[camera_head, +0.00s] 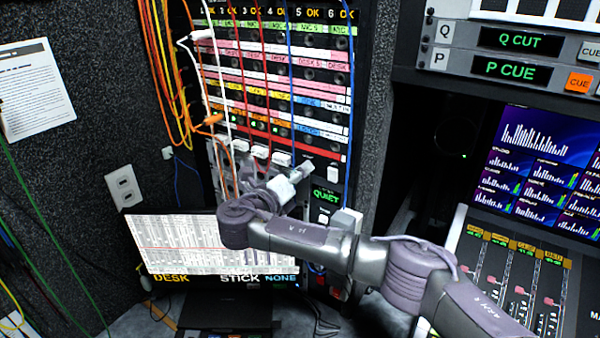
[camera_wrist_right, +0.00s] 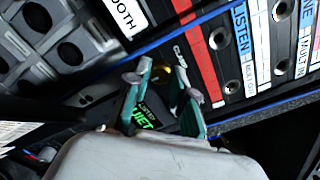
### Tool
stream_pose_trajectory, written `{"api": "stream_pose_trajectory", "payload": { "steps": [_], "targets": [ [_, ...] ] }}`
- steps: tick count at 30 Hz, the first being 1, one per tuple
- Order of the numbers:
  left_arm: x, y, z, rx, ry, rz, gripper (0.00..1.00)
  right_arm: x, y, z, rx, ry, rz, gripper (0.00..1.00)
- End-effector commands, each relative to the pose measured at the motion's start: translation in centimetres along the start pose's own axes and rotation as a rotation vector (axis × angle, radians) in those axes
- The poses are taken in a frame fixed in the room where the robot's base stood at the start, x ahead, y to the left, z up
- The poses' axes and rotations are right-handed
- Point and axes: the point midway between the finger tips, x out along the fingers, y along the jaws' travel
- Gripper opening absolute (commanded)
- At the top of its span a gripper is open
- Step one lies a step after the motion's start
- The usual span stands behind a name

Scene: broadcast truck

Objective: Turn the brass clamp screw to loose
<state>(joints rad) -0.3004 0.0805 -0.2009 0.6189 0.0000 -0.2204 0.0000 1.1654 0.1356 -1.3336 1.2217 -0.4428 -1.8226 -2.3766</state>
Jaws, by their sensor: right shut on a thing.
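In the head view my right gripper (camera_head: 304,169) reaches up to the lower right of the patch panel (camera_head: 340,100), just above the green QUIET display (camera_head: 326,195). The screw is hidden there. The screw's turn position cannot be read. My left gripper is not in view.
Several orange, white, red and blue cables hang down the patch panel, some close to my right wrist. A blue cable (camera_wrist_right: 130,58) crosses close to the fingers. A monitor (camera_head: 215,245) stands below left of the arm. A mixing desk (camera_head: 510,285) is at right.

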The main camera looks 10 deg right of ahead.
Motion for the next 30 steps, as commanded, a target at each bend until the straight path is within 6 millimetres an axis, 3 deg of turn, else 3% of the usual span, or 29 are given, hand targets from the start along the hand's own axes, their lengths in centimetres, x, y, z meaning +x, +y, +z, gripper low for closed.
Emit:
{"api": "stream_pose_trajectory", "payload": {
  "steps": [11, 30],
  "targets": [
    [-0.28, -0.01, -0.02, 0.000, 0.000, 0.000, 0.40, -0.02, 0.06, -0.05, 0.117, 0.001, 0.002, 0.00],
    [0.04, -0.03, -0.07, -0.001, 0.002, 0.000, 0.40, -0.05, 0.25, -0.17, 0.698, 0.002, 0.002, 0.00]
  ]
}}
